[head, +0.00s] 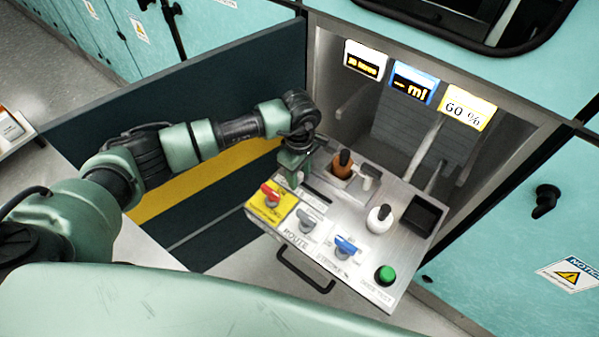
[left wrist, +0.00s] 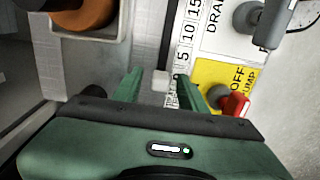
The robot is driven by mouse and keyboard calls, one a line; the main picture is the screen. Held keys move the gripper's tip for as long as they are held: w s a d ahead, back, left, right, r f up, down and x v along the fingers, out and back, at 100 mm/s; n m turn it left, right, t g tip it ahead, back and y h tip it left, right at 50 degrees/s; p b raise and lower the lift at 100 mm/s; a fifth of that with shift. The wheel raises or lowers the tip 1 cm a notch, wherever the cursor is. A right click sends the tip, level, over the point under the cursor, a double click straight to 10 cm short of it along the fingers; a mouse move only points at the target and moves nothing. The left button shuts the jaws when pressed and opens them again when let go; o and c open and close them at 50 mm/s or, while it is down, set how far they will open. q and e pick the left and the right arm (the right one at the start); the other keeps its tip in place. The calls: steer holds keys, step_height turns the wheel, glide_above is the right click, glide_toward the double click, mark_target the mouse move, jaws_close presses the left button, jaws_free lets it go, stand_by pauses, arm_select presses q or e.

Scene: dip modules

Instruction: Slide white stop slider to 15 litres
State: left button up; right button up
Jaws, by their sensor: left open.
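The white stop slider (left wrist: 161,80) is a small white block in the left wrist view, beside a printed scale (left wrist: 186,50) marked 5, 10 and 15. It sits near the 5 end, below the 5 label in that view. My left gripper (left wrist: 158,88) is open, with one green finger on each side of the slider. I cannot tell whether either finger touches it. In the head view my left gripper (head: 291,166) is over the panel's left side and hides the slider. My right gripper is not in view.
The metal panel (head: 338,208) carries a red knob (head: 270,193) on a yellow plate, a grey knob (head: 307,219), a blue knob (head: 345,246) and a green button (head: 385,275). An orange-brown bottle (head: 342,164) and a white bottle (head: 380,217) stand behind. Display cards hang above.

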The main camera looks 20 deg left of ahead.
arm_select(q)
jaws_close()
steer(key=shift+r, duration=0.1)
stand_by(1.2)
